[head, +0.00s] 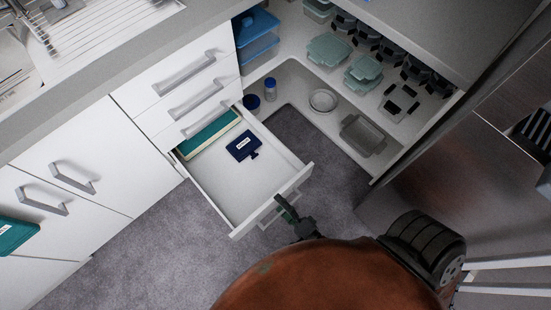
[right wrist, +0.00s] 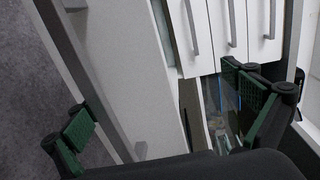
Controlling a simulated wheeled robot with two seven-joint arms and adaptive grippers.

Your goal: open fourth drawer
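The fourth drawer (head: 226,197), the lowest of the white stack, is pulled far out above the floor. It holds a green-topped box or book (head: 209,133) at the back and a dark blue labelled item (head: 243,146). Its handle is partly hidden at the front panel (head: 298,182). My right gripper (head: 287,209) is at this front panel, beside the handle. In the right wrist view my right gripper (right wrist: 165,115) is open, its green pads wide apart, with the white drawer panel between them. I cannot tell whether it touches. My left gripper is not in view.
Three upper drawers (head: 183,75) are shut. Steel fridge doors (head: 505,180) stand at the right. A teal item (head: 16,236) is at the left edge. Grey floor left of the drawer is clear.

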